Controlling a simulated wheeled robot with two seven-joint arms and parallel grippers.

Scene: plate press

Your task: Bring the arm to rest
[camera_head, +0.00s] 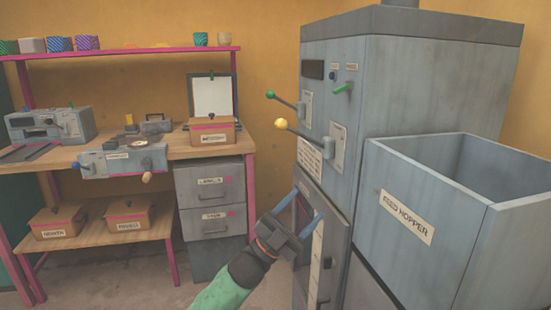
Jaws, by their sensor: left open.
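My left gripper (308,202) is at the lower middle, at the end of my green-sleeved arm. Its two blue-grey fingers are spread apart, and I see nothing between them. It is in front of the lower front of the large grey press cabinet (408,85). I cannot tell whether the fingers touch the cabinet. Above the gripper, a yellow-knobbed lever (298,130) and a green-knobbed lever (287,102) stick out from the cabinet front. My right gripper is not in view.
A grey open bin labelled FEED HOPPER (405,230) fills the lower right. At left, a wooden workbench (180,150) holds grey machines, with drawers (210,185) beneath. Lidded boxes (128,217) sit on its lower shelf. Bare floor (150,275) shows left of my arm.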

